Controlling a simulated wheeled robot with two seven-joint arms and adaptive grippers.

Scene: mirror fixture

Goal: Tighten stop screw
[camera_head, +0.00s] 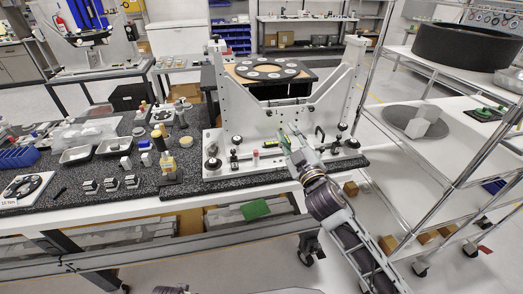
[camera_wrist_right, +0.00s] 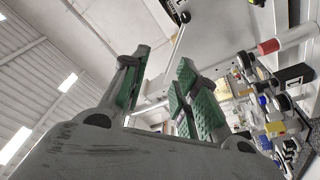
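The mirror fixture (camera_head: 228,108) stands on the granite table, with a white base plate carrying black knobs and small clamps. A small red-ended part (camera_head: 255,154) stands at the front of the base plate; I cannot tell for sure which part is the stop screw. My right gripper (camera_head: 289,139) is over the front of the plate, right of the red-ended part. In the right wrist view, its green-padded fingers (camera_wrist_right: 160,92) are apart with nothing between them. A red-tipped rod (camera_wrist_right: 268,47) shows to their right, clear of the fingers.
The granite table (camera_head: 60,198) holds metal trays (camera_head: 77,154), bottles and small blocks left of the fixture. A wire shelf rack (camera_head: 455,185) with a large black ring (camera_head: 466,45) stands close on the right.

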